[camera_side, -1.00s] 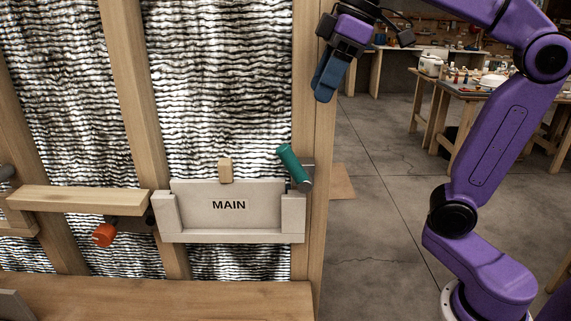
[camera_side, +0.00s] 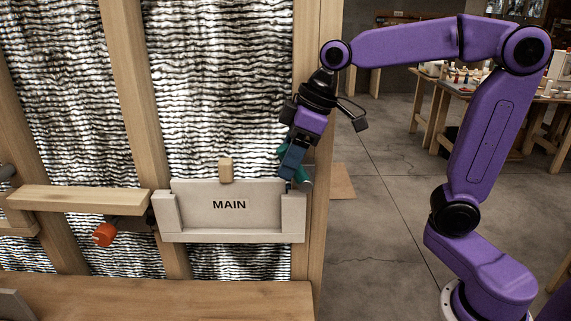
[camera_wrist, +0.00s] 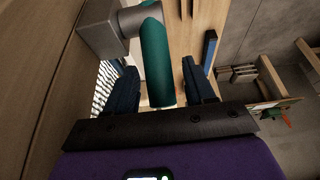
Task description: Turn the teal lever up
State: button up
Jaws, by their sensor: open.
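The teal lever (camera_side: 305,175) sits at the right end of the MAIN panel (camera_side: 229,205), mostly hidden behind my gripper (camera_side: 290,166) in the side view. In the wrist view the lever (camera_wrist: 157,62) is a teal cylinder joined to a grey pivot block (camera_wrist: 98,38). My gripper (camera_wrist: 161,88) is open there, with one dark blue finger on each side of the lever. Gaps show between the lever and both fingers, so it does not look gripped.
A wooden stud (camera_side: 325,80) stands right beside the lever. A wooden block (camera_side: 225,170) rises above the panel. A red-orange knob (camera_side: 104,235) is under a wooden ledge (camera_side: 80,199) at left. Open floor (camera_side: 375,230) lies to the right.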

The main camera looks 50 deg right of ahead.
jog(key=shift+x, duration=0.85)
grip_shut()
jog(key=shift+s, duration=0.1)
jog(key=shift+s+d+r+t+y, duration=0.2)
jog(key=shift+s+d+t+y, duration=0.1)
jog(key=shift+t+y, duration=0.3)
jog(key=shift+s+d+r+t+y, duration=0.15)
jog(key=shift+d+r+t+y, duration=0.1)
jog(key=shift+t+y, duration=0.35)
jog(key=shift+s+d+r+t+y, duration=0.2)
jog(key=shift+s+d+t+y, duration=0.1)
jog(key=shift+t+y, duration=0.3)
jog(key=shift+s+d+r+t+y, duration=0.1)
jog(key=shift+t+y, duration=0.2)
